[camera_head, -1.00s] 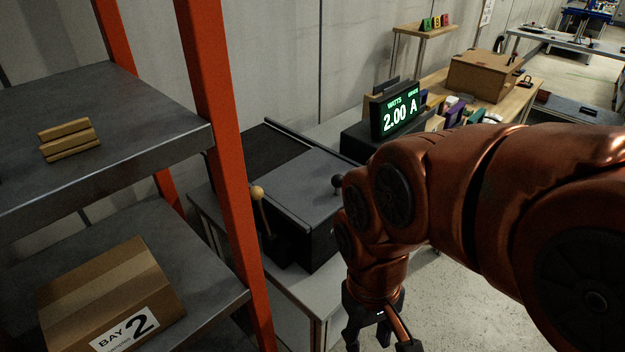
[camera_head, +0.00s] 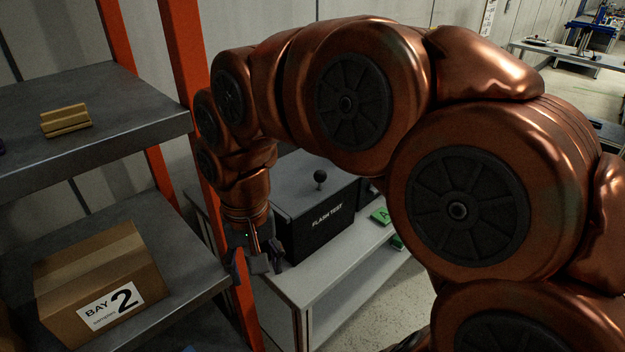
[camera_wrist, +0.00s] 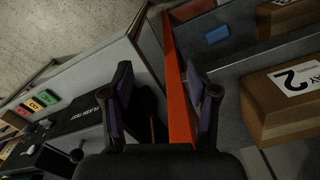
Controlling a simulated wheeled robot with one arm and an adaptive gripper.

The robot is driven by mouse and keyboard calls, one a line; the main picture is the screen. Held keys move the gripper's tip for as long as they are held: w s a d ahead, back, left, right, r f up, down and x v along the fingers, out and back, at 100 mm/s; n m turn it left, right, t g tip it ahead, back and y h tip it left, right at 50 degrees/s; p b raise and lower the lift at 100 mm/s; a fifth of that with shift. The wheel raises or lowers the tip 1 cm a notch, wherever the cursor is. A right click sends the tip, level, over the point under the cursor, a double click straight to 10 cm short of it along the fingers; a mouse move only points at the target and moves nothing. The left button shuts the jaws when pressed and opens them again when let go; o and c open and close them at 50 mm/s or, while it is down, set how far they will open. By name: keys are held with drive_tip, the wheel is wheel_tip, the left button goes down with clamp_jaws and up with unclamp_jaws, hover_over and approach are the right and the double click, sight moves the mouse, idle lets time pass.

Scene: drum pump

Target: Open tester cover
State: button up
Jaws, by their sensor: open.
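The tester is a dark box marked "FLASH TEST" (camera_head: 322,222) on a grey bench, with its flat grey cover (camera_head: 300,172) lying shut on top. A black ball knob (camera_head: 320,176) stands up from the cover. In the wrist view the tester's lettered face (camera_wrist: 95,112) and the knob (camera_wrist: 77,155) are at the lower left. My gripper (camera_head: 258,266) is open and empty, pointing down at the tester's left front corner, apart from the knob. In the wrist view my gripper's fingers (camera_wrist: 158,85) are spread. My arm hides the tester's left side in the head view.
An orange rack post (camera_head: 186,60) stands close left of my gripper and shows between the fingers in the wrist view (camera_wrist: 176,85). The rack's lower shelf holds a "BAY 2" carton (camera_head: 100,285). A green "A" tile (camera_head: 381,215) lies right of the tester.

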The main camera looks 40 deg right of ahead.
drive_tip(key=w+d+r+m+t, duration=0.1)
drive_tip(key=w+d+r+m, duration=0.1)
drive_tip(key=w+d+m, duration=0.3)
wheel_tip(320, 180, up, 3)
drive_tip(key=m+t+b, duration=0.2)
drive_tip(key=m, duration=0.9)
hover_over(320, 171)
drive_tip(key=s, duration=0.1)
drive_tip(key=shift+s+a+f+h, duration=0.1)
drive_tip(key=shift+a+f+h, duration=0.05)
drive_tip(key=shift+a+h, duration=0.15)
drive_tip(key=shift+d+f, duration=0.15)
drive_tip(key=shift+d, duration=0.05)
drive_tip(key=shift+p+x, duration=0.7)
drive_tip(key=shift+x, duration=3.05)
drive_tip(key=shift+s, duration=0.15)
clamp_jaws()
